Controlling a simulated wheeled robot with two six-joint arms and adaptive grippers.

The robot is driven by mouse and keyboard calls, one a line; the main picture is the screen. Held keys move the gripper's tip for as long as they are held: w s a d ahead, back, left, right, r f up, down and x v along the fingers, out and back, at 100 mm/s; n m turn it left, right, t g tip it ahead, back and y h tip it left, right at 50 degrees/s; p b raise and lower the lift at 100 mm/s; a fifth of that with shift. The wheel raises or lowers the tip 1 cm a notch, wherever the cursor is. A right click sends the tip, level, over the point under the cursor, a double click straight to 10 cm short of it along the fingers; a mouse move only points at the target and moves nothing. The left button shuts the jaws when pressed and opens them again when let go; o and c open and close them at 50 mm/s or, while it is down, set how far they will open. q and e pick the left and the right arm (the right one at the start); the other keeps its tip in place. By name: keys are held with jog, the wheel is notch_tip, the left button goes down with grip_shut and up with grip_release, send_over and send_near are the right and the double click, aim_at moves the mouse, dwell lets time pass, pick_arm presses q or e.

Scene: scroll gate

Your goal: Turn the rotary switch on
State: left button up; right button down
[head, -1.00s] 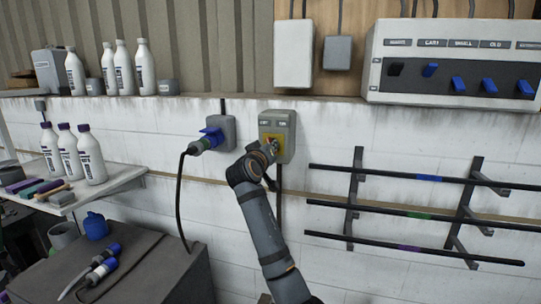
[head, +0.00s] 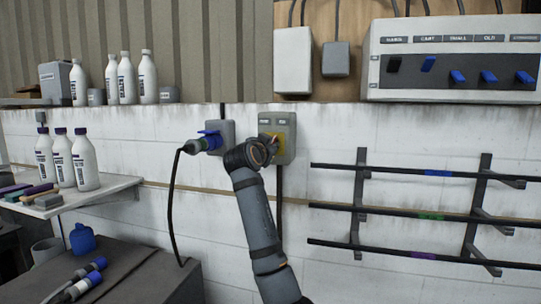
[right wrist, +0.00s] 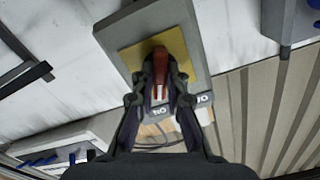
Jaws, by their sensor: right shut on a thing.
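The rotary switch is a grey box (head: 289,142) on the white wall, with a yellow plate (right wrist: 135,56) and a red knob (right wrist: 160,62). The knob lies between the fingers of my right gripper (right wrist: 161,84), which is shut on it in the right wrist view. In the head view my right gripper (head: 273,147) covers the knob and much of the yellow plate. My left gripper is not in view.
A socket box (head: 224,132) with a blue plug (head: 208,142) and hanging black cable is close left of the switch. A rack of dark rods (head: 430,216) stands to the right. A panel of blue levers (head: 455,60) is above. Bottles (head: 82,160) stand on a left shelf.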

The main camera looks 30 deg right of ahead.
jog(key=shift+f+m+b, duration=0.1)
jog(key=shift+m+b, duration=0.75)
jog(key=shift+m, duration=0.65)
jog(key=c, duration=1.4)
grip_release()
jog(key=shift+a, duration=0.1)
jog(key=v, duration=1.1)
jog(key=shift+s+a, duration=0.3)
